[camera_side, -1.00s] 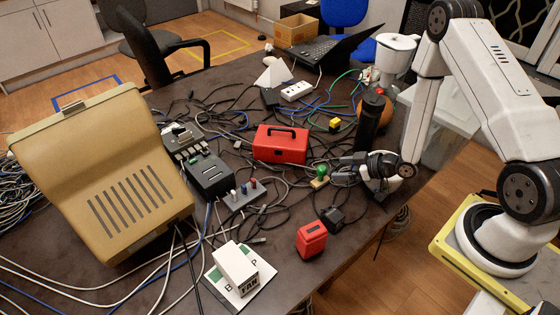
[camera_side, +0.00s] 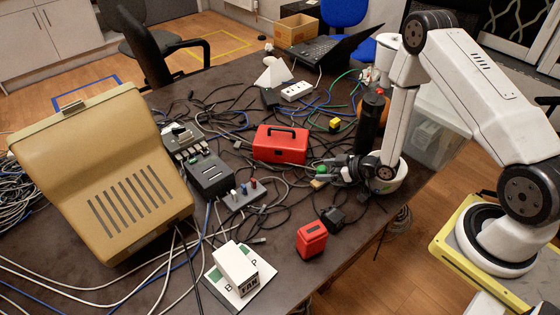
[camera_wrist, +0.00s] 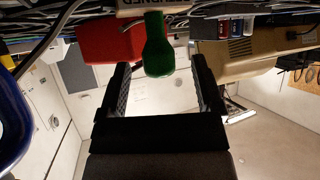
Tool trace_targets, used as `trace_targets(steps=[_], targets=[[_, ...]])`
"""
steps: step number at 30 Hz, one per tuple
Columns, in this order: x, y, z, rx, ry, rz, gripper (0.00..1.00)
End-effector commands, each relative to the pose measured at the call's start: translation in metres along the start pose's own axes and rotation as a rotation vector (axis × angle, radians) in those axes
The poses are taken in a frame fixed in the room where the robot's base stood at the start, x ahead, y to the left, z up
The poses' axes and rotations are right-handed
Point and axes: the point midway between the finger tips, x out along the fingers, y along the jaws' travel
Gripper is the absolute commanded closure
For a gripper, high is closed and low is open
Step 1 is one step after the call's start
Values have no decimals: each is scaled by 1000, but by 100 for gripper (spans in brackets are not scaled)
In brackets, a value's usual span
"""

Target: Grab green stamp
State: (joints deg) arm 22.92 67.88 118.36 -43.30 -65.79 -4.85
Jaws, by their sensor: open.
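The green stamp (camera_side: 321,170) stands on the table in front of the red toolbox, with a pale base and a green knob handle. In the wrist view its green handle (camera_wrist: 157,45) hangs between the two black fingers, as the picture is upside down. My gripper (camera_side: 326,172) is low over the table at the stamp, its fingers on either side of the handle and apart from it. In the wrist view the gripper (camera_wrist: 158,88) is open, with clear gaps beside the handle. The side view partly hides the stamp behind the fingers.
The red toolbox (camera_side: 281,145) stands just behind the stamp. A black cylinder (camera_side: 371,121) stands close behind my wrist. Loose cables surround the stamp. A small red box (camera_side: 311,239) and a black adapter (camera_side: 332,216) lie nearer the front edge. A switch block (camera_side: 243,194) is to the left.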

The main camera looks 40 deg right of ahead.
Motion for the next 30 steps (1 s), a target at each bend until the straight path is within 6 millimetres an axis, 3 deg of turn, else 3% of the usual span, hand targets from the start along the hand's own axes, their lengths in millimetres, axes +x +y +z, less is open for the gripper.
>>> trace_targets(steps=[6, 14, 30], targets=[[0, 0, 0, 0, 0, 0, 19], [0, 0, 0, 0, 0, 0, 100], [-3, 1, -6, -1, 2, 1, 100]])
